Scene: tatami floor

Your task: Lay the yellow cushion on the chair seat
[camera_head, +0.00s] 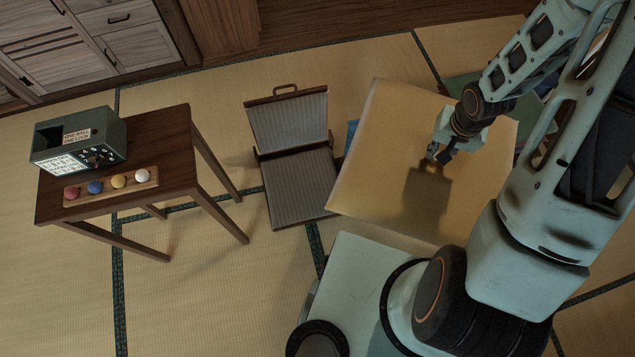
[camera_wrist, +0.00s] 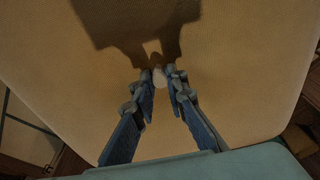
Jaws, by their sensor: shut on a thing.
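The yellow cushion (camera_head: 390,160) is a large, flat square right of the chair in the head view. It fills most of the wrist view (camera_wrist: 240,100). My gripper (camera_head: 437,156) is over its middle, with its fingers closed around a small pale nub on its top in the wrist view (camera_wrist: 159,76). The low legless chair has a grey striped seat (camera_head: 298,185) and a backrest (camera_head: 288,122) tilted back. The seat is bare. The cushion's left corner meets the seat's right edge in the picture; the gap in height cannot be told.
A wooden table (camera_head: 165,150) stands left of the chair, with a grey-green box (camera_head: 110,128) and a tray of coloured balls (camera_head: 145,184). A blue thing (camera_head: 352,132) and a green thing (camera_head: 465,85) are partly hidden behind the cushion. Cabinets (camera_head: 130,50) line the back.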

